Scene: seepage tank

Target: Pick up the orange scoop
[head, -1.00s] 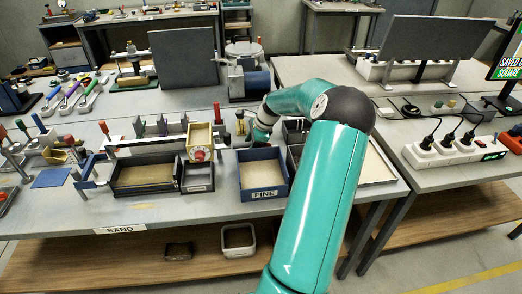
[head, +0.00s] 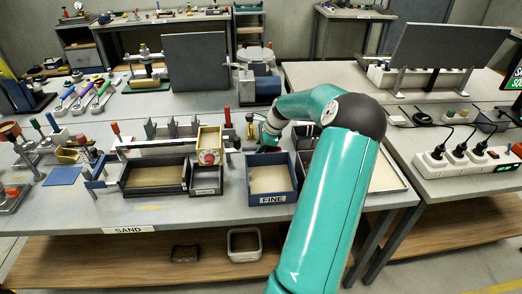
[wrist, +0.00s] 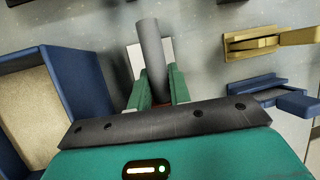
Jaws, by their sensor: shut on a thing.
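In the wrist view, my gripper (wrist: 154,98) has its two green fingers on either side of a grey cylindrical bar (wrist: 152,55), shut on it. A small reddish patch shows at the base between the fingers. A pale square piece lies behind the bar. I cannot tell whether the held thing is the orange scoop, and I make out no clear orange scoop elsewhere. In the head view, my gripper's tips are hidden near the back right corner of the blue FINE tray (head: 271,198); the tray's blue wall also shows at left in the wrist view (wrist: 82,75).
A dark sand tray (head: 155,190), a smaller dark bin and a yellow box (head: 209,142) stand left of the FINE tray. A yellow bracket (wrist: 265,42) and a blue bracket (wrist: 285,97) sit right of my gripper. A power strip (head: 465,158) lies on the right table.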

